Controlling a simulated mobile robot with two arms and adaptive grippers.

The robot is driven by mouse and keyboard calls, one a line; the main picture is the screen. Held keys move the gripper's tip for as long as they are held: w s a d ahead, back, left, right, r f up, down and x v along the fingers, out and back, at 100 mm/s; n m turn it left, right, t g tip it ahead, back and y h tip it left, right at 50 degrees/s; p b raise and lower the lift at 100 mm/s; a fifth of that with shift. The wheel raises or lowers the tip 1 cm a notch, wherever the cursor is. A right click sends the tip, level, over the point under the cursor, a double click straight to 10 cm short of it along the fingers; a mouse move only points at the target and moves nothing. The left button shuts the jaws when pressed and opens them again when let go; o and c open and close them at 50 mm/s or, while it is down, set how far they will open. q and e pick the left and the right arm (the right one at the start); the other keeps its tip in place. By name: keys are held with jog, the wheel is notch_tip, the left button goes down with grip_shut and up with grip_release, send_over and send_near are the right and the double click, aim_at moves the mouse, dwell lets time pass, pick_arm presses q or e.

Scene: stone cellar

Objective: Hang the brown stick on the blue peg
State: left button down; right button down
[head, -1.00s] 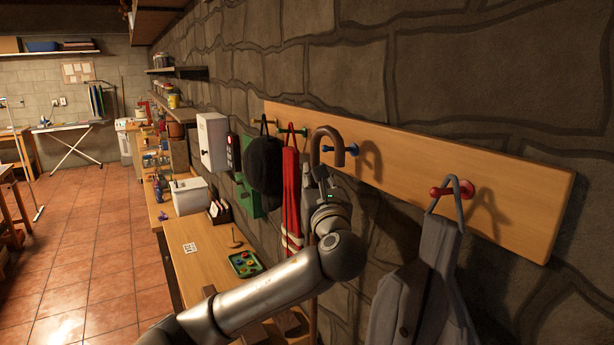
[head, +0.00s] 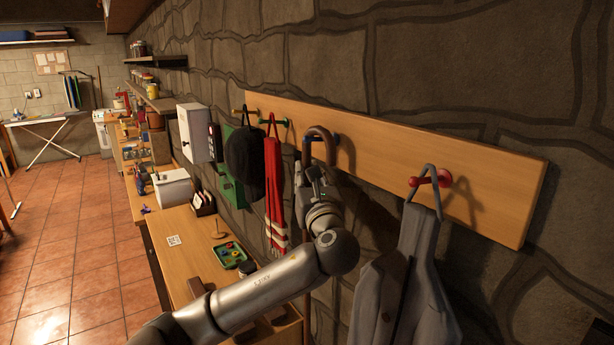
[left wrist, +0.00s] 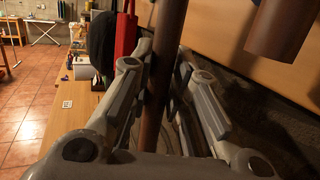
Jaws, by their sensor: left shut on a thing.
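The brown stick (head: 319,130) is a cane with a curved handle, held upright at the peg board. My left gripper (head: 312,180) is shut on its shaft below the handle. In the left wrist view the shaft (left wrist: 152,120) passes between the fingers of my left gripper (left wrist: 165,95), and the handle's free end hangs at upper right. The blue peg (head: 336,140) is on the board at the handle, partly hidden by it. Some blue shows inside the hook's opening. I cannot tell whether the handle rests on the peg. My right gripper is out of view.
The wooden board (head: 400,160) runs along the stone wall. A red peg (head: 432,179) holds a grey garment (head: 405,270) at right. Left of the stick hang a red-and-white cloth (head: 273,200) and a black cap (head: 245,165). A wooden bench (head: 190,245) stands below.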

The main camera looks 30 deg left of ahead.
pick_arm(q)
jog(key=c, duration=1.3)
grip_release()
jog(key=shift+s+d, duration=0.1)
